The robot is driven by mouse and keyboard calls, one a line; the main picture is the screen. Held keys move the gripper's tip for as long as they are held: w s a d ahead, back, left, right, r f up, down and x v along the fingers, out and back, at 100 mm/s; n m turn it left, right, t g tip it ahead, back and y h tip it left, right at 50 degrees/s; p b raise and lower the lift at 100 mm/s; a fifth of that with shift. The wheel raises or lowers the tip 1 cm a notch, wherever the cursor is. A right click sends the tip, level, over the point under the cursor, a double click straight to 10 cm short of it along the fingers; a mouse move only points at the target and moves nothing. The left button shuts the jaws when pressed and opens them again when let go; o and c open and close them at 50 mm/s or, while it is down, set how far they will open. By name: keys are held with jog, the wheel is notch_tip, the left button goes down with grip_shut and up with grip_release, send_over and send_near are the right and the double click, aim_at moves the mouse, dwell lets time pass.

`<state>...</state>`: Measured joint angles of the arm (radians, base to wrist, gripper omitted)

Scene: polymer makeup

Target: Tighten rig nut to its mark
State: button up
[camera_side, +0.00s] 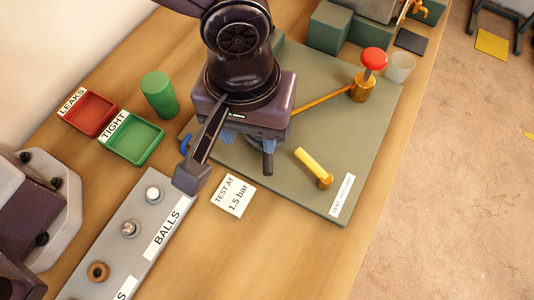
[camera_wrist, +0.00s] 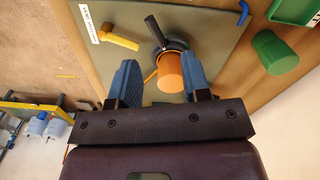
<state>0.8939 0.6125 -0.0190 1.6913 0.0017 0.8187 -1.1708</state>
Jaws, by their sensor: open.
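An orange cylinder, apparently the rig nut (camera_wrist: 170,73), stands on a dark round fitting (camera_wrist: 176,44) in the wrist view. A short dark bar (camera_wrist: 153,29) sticks out beside it. I cannot make out the mark. My gripper (camera_wrist: 161,62) is open, with one blue finger on each side of the cylinder and visible gaps in the picture. I cannot tell whether the fingertips are level with it. In the side view my gripper (camera_side: 248,150) hangs over the grey-green rig board (camera_side: 345,140), and my arm hides the nut.
A yellow-handled lever (camera_side: 312,163) and a red-knobbed brass pump (camera_side: 372,62) stand on the board. A green cylinder (camera_side: 159,95), red tray (camera_side: 88,113) and green tray (camera_side: 132,141) lie left. A grey parts rack (camera_side: 122,252) and a "TEST AT 1.5 bar" card (camera_side: 233,196) are in front.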

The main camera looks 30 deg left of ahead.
aim_at(268, 168)
jog(key=f+n, duration=0.1)
jog(key=f, duration=0.3)
jog(key=w+d+f+n, duration=0.1)
jog(key=f, duration=0.3)
jog(key=f+n, duration=0.1)
jog(key=f, duration=0.3)
jog(key=shift+w+d, duration=0.2)
jog(key=shift+d, duration=0.1)
grip_shut()
